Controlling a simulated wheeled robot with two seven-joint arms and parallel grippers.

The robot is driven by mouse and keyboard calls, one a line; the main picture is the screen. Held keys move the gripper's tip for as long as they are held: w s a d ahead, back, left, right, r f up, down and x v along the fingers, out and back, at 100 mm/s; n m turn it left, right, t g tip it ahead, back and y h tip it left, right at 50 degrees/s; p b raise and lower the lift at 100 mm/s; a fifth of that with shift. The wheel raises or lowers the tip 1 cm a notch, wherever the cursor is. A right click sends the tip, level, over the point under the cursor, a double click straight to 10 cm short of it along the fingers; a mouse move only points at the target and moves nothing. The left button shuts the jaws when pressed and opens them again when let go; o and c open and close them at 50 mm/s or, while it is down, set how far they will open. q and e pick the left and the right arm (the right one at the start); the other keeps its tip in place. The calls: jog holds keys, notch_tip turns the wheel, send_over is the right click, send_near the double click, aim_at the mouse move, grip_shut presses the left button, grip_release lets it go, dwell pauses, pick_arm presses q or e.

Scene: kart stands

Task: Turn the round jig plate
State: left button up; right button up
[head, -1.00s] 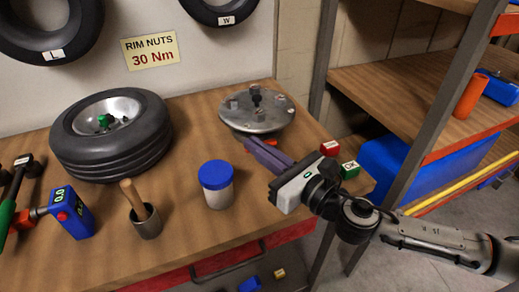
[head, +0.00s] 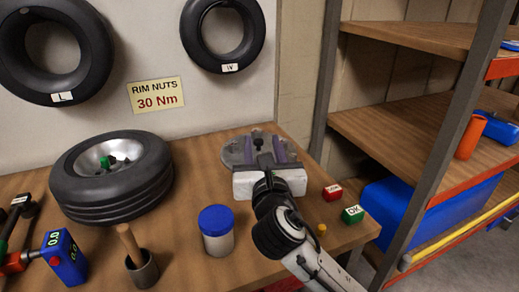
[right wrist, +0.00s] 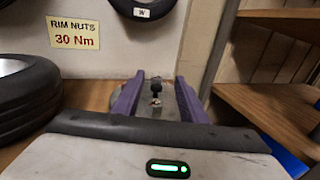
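The round jig plate (head: 231,153) is a grey metal disc with a dark upright knob (head: 258,139) at its middle. It lies at the back right of the wooden bench. My right gripper (head: 263,150) is over the plate, its two purple fingers apart and pointing to the back. In the right wrist view the knob (right wrist: 156,86) stands between the open fingers (right wrist: 160,90), with a gap on each side. The gripper body hides the plate's near part. My left gripper is not in view.
A wheel with a tyre (head: 112,180) lies left of the plate. A blue-lidded jar (head: 217,232), a cup with a wooden handle (head: 142,268) and a blue digital tool (head: 65,257) stand in front. Red (head: 332,192) and green (head: 353,214) blocks are right. A shelf post (head: 446,130) rises beyond.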

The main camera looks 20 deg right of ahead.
jog(key=b, duration=0.1)
send_near(259, 144)
jog(key=shift+x, duration=0.9)
jog(key=x, duration=0.6)
jog(key=shift+w+d, duration=0.1)
jog(key=shift+w, duration=0.25)
grip_shut()
